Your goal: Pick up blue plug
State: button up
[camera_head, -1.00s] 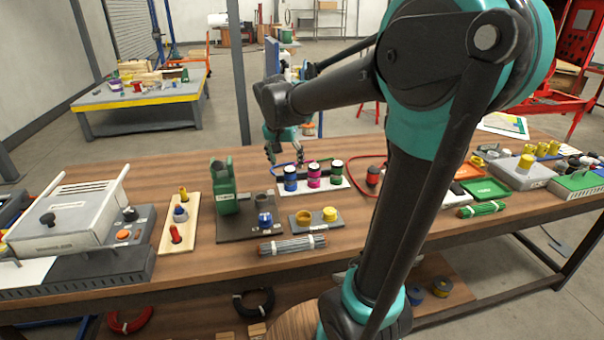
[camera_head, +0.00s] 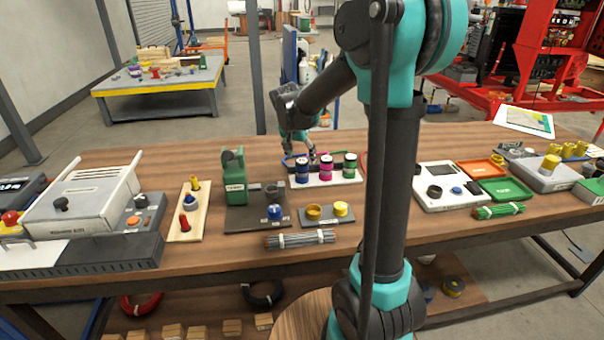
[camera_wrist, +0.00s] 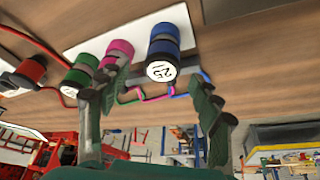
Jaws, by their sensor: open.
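The blue plug (camera_head: 302,173) is a short dark-blue cylinder at the left end of a white strip (camera_head: 322,181), beside a magenta one (camera_head: 326,171) and a green one (camera_head: 350,168). In the wrist view the blue plug (camera_wrist: 163,45) shows a white end face marked 25. My gripper (camera_head: 312,158) is just behind the row in the head view. In the wrist view my gripper (camera_wrist: 150,105) has its fingers spread, with the blue plug ahead between their directions. The fingers look empty; whether either touches the plug cannot be told.
Thin coloured cables (camera_wrist: 135,97) run behind the row near the fingers. A green block device (camera_head: 232,180) stands left of the row. A base with yellow parts (camera_head: 325,217) and a grey rod bundle (camera_head: 300,239) lie in front. A white panel device (camera_head: 449,190) stands to the right.

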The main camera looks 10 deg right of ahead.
aim_at(301, 161)
jog(key=shift+x, duration=2.7)
jog(key=shift+a, duration=0.15)
jog(key=c, duration=1.4)
